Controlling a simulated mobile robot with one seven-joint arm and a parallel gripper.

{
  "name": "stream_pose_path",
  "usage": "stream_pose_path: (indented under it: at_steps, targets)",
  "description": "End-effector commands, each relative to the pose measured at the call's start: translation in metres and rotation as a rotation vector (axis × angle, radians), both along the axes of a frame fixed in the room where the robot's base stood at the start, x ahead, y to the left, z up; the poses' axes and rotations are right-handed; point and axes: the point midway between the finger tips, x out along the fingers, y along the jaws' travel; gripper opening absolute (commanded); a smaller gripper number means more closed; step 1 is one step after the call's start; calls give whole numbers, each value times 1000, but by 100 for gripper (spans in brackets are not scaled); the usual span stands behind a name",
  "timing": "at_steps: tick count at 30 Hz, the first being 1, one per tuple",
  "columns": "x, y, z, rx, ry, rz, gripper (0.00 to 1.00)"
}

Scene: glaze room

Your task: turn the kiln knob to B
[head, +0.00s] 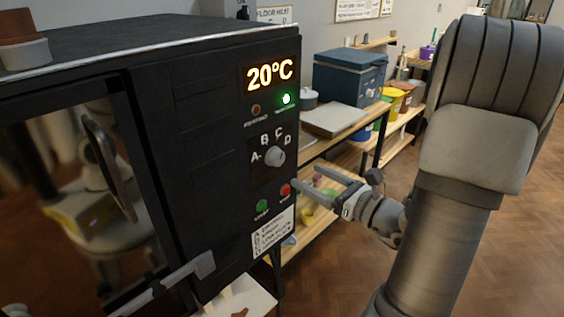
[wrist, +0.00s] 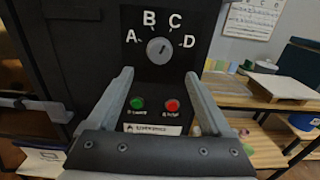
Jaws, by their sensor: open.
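The kiln (head: 190,130) is a black cabinet filling the left of the head view. Its grey round knob (head: 274,156) sits on the control panel among the letters A, B, C and D. The knob also shows in the wrist view (wrist: 159,51), ahead of and between my fingers. Its pointer mark is too small to read surely; it seems to lean up and right, toward C. My gripper (head: 306,177) is open and empty, to the right of the panel and a little below the knob. In the wrist view its fingers (wrist: 159,75) stand apart, not touching the knob.
Below the knob are a green button (head: 262,206) and a red button (head: 285,190). The display (head: 270,75) reads 20°C, with a green lamp (head: 286,99) lit. A kiln handle (head: 165,283) juts out lower left. Wooden shelves (head: 345,140) stand behind on the right.

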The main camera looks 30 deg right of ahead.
Motion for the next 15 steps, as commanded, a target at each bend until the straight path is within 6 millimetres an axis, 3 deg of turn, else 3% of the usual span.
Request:
stream_pose_path:
  at_steps: [6, 15]
  targets:
    - [46, 18, 0, 0, 0, 5, 84]
    - [85, 32, 0, -1, 0, 2, 84]
